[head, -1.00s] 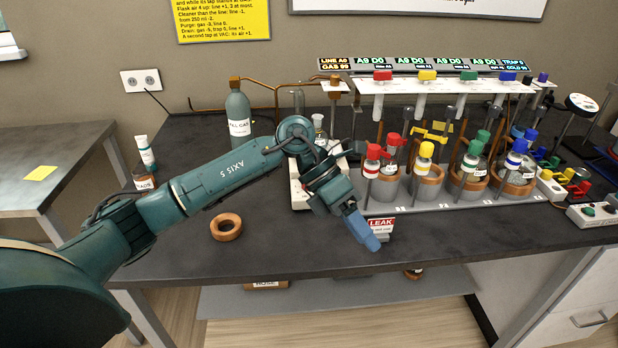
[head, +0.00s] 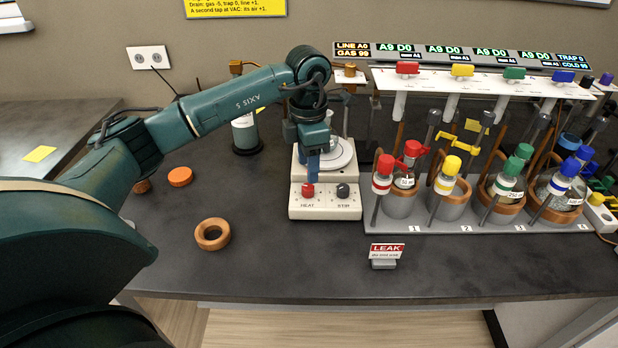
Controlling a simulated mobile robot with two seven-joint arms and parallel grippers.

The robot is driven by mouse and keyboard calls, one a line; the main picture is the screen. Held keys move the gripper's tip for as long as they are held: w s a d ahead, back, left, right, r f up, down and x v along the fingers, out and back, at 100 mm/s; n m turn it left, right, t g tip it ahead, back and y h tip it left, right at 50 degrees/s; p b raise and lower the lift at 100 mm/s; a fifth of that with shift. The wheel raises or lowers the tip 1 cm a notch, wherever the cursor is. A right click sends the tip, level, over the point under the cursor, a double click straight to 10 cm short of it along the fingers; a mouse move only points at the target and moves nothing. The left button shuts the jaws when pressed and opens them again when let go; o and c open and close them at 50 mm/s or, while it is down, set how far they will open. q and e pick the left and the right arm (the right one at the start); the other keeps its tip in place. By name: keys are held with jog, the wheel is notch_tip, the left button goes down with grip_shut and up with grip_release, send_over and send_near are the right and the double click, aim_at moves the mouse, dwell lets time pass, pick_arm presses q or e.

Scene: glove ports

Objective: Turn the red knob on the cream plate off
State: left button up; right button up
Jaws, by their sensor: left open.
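The cream plate (head: 298,208) is a hotplate on the dark bench, with a front panel marked HEAT and STIR. Its red knob (head: 308,190) is above the word HEAT. A dark knob (head: 343,191) is above STIR. My left gripper (head: 313,176) points down with its blue fingers just above and behind the red knob. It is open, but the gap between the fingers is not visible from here. I cannot tell whether the fingers touch the knob. My right gripper is not in view.
A LEAK sign (head: 386,252) stands in front of the rack. A cork ring (head: 212,234) lies at the left. The bench front is mostly clear.

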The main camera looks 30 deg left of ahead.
aim_at(308, 186)
pick_arm(q)
jog(key=shift+f, duration=2.8)
jog(key=shift+c, duration=0.5)
jog(key=c, duration=0.9)
